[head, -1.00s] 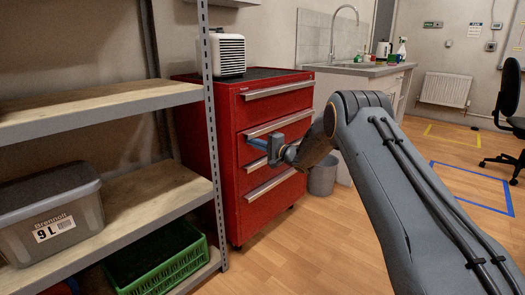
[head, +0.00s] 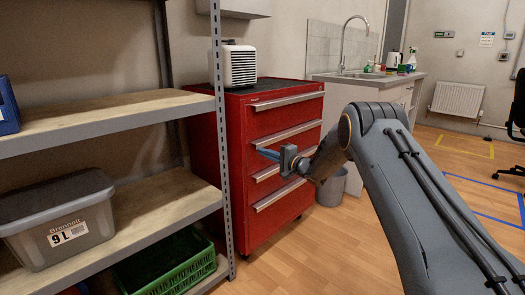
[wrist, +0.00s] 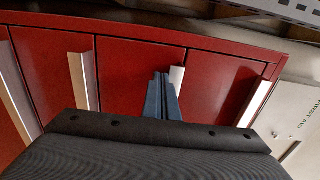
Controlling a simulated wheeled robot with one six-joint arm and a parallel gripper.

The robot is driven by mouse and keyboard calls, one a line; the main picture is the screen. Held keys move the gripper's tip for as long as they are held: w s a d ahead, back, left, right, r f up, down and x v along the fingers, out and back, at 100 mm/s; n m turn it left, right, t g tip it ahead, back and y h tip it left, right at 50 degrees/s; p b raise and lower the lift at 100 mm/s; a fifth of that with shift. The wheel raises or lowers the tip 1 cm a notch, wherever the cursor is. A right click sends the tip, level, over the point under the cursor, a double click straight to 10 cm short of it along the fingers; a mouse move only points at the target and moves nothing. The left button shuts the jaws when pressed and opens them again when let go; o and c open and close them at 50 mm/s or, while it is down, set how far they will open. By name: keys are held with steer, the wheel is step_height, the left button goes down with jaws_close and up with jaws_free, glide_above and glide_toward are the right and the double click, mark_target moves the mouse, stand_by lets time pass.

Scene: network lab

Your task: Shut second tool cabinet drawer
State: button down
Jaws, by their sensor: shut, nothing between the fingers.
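The red tool cabinet (head: 240,215) stands behind the shelf post in the head view, with several drawers that have long pale handles. The second drawer from the top (wrist: 125,78) has its handle (head: 284,133) near the gripper. Its front looks level with its neighbours in both views. My gripper (head: 262,153) is shut and empty, at the second drawer's front below the handle. In the wrist view its blue fingers (wrist: 162,92) point at this front, close beside the handle; whether they touch cannot be told. My gripper and arm hide part of the lower drawers.
A metal shelf unit (head: 218,140) stands close at the left, holding a grey bin (head: 60,215) and a green crate (head: 175,270). A white heater (head: 238,65) sits on the cabinet. A grey waste bin (head: 332,190) is at its right. Floor (head: 315,260) in front is clear.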

steer(key=p+v, duration=0.2)
steer(key=v, duration=0.9)
step_height(320, 180, up, 7)
steer(key=s+d+n+t+h, duration=0.1)
steer(key=h, duration=0.5)
steer(key=s+d+r+n+g+h, duration=0.25)
steer(key=s+h, duration=0.25)
steer(key=s, duration=0.6)
steer(key=s+d+f+n+g+h, duration=0.1)
steer(key=s+n+g, duration=0.35)
steer(key=s, duration=1.85)
steer(key=s+d+f+n+g+h, duration=0.1)
steer(key=s+d+n+g, duration=0.35)
steer(key=s, duration=1.95)
steer(key=d+r+m+p, duration=0.2)
steer(key=r+p, duration=0.3)
steer(key=p, duration=0.5)
steer(key=d+r+m+g+p, duration=0.1)
steer(key=d+r+p, duration=0.4)
steer(key=p, duration=0.5)
steer(key=shift+w+d+r+m+h, duration=0.25)
steer(key=shift+w+r+m+h, duration=0.15)
steer(key=shift+r+m, duration=0.4)
steer(key=shift+f, duration=0.15)
